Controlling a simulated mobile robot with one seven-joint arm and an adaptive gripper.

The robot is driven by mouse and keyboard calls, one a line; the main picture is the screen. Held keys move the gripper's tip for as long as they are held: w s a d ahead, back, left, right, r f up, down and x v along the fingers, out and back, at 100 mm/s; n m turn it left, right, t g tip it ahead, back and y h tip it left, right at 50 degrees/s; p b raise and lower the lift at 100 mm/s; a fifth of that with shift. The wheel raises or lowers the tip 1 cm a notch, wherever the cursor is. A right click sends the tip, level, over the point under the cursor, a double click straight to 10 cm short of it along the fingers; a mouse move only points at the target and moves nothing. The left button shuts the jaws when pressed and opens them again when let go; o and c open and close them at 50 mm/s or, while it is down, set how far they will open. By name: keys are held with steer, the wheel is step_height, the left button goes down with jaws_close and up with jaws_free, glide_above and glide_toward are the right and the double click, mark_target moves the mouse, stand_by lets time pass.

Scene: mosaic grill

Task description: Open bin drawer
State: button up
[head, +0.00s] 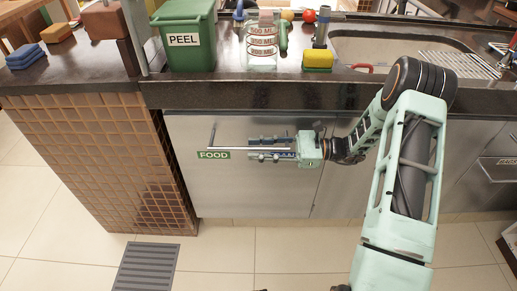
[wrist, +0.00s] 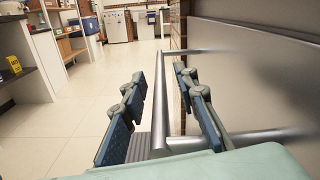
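The bin drawer (head: 240,190) is a steel front under the dark counter, with a green FOOD label (head: 213,155) and a partly hidden blue label. It looks shut, flush with the cabinet. Its bar handle (head: 225,150) stands off the front and also shows in the wrist view (wrist: 172,95). My gripper (head: 252,148) is at the handle, its fingers pointing left along the bar. In the wrist view my gripper (wrist: 167,115) is open, one finger on each side of the bar, with visible gaps. The right part of the handle is hidden by my gripper in the head view.
The counter edge (head: 250,95) runs above the drawer. On it stand a green PEEL bin (head: 187,38), a measuring jar (head: 262,48), a yellow sponge (head: 318,57) and a sink (head: 400,52). A tiled pillar (head: 95,150) is left of the drawer. The floor in front is clear around a grey grate (head: 147,268).

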jaws_close()
steer(key=shift+s, duration=0.1)
stand_by(0.3)
